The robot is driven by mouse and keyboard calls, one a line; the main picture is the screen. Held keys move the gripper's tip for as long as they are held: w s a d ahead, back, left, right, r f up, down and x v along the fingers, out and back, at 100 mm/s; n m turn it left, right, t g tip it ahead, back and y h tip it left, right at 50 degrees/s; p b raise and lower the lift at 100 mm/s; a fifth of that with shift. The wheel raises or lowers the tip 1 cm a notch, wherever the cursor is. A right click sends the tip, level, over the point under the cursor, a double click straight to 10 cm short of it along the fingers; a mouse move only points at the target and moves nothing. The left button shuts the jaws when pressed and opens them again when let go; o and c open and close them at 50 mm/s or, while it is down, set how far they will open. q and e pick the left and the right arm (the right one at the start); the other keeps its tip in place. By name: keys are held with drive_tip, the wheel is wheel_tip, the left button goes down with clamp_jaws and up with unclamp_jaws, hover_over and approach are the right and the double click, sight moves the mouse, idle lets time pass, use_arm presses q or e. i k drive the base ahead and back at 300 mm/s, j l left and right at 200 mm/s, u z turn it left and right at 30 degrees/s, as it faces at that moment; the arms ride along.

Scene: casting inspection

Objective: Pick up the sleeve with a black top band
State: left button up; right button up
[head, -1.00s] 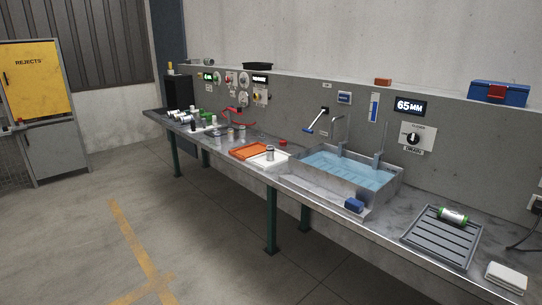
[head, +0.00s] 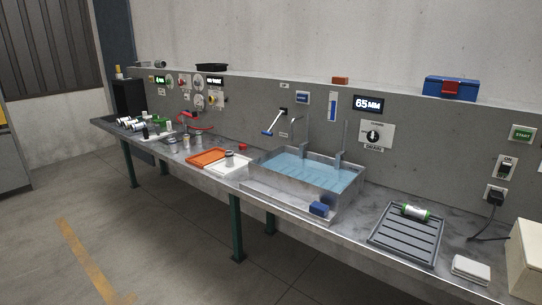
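No gripper of mine shows in the head view. A small grey upright sleeve (head: 229,159) stands on the white tray; its top looks dark, but it is too small to tell a band colour. A sleeve with green ends (head: 416,212) lies on its side on the grey ribbed rack (head: 405,240) at the right. Several sleeves (head: 125,122) lie at the far left end of the bench. A small dark upright piece (head: 145,132) stands near them. I cannot tell for sure which sleeve has a black top band.
The long metal bench (head: 350,236) holds an orange tray (head: 207,158), a white tray (head: 236,170), a water tank (head: 310,172), a blue block (head: 320,209) and a white pad (head: 471,269). A beige box (head: 527,262) is at the right edge. The floor in front is clear.

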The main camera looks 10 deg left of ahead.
sight(229, 159)
drive_tip(key=i+j+z, duration=0.5)
drive_tip(key=i+j, duration=0.35)
drive_tip(key=j, duration=0.15)
drive_tip(key=i+j+z, duration=0.1)
drive_tip(key=i+j, duration=0.35)
drive_tip(key=j, duration=0.25)
drive_tip(key=i+j, duration=0.2)
drive_tip(key=j, duration=0.15)
drive_tip(key=i+j+z, duration=0.1)
drive_tip(key=j, duration=0.25)
drive_tip(key=i, duration=0.1)
